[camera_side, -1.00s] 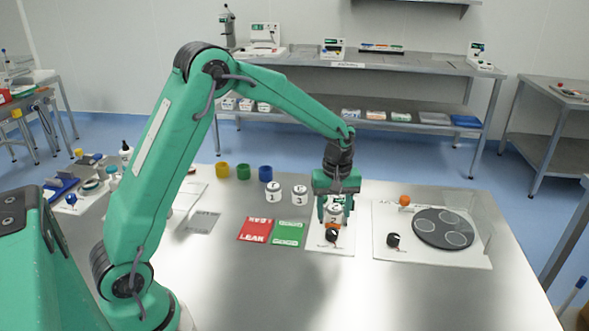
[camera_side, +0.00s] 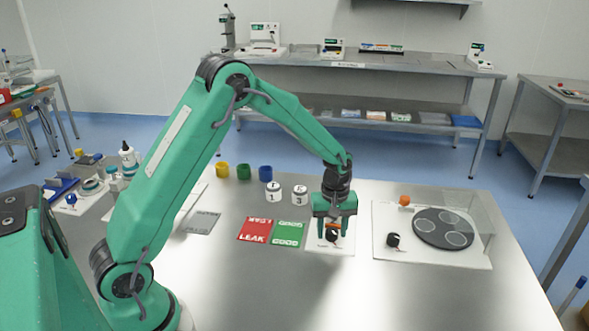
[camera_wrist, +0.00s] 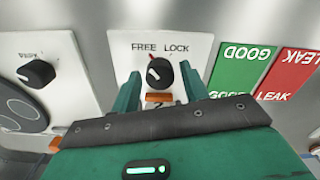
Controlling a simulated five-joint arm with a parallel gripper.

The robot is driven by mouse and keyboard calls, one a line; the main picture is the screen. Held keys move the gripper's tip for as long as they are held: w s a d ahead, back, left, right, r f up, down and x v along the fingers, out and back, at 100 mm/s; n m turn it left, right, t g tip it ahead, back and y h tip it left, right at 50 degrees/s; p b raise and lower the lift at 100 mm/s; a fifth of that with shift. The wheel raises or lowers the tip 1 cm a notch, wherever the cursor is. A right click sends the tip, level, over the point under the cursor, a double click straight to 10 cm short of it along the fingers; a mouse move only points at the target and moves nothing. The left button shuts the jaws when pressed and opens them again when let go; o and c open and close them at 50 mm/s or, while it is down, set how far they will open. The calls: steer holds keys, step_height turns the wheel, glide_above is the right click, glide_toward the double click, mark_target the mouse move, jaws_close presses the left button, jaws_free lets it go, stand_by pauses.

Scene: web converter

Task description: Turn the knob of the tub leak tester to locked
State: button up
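The tub leak tester is a white plate (camera_wrist: 205,45) marked FREE on the left and LOCK on the right in the wrist view. The knob also shows between the fingers in the side view (camera_side: 332,236). My gripper (camera_wrist: 160,75) is open, with one green finger on each side of the knob and a gap visible on both sides. In the side view my gripper (camera_side: 333,232) points down over the plate. An orange part (camera_wrist: 160,97) lies just behind the knob; the tub there is mostly hidden.
A second white plate (camera_side: 385,250) with its own black knob (camera_side: 393,240) and a dark disc (camera_side: 443,228) under a clear guard stands to the right. Green GOOD (camera_side: 289,233) and red LEAK (camera_side: 255,230) cards lie left.

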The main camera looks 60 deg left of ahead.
steer(key=c, duration=0.7)
steer(key=shift+m, duration=0.4)
steer(key=m, duration=0.2)
steer(key=shift+m, duration=0.4)
steer(key=m, duration=0.9)
steer(key=shift+m, duration=1.7)
steer(key=shift+r, duration=0.1)
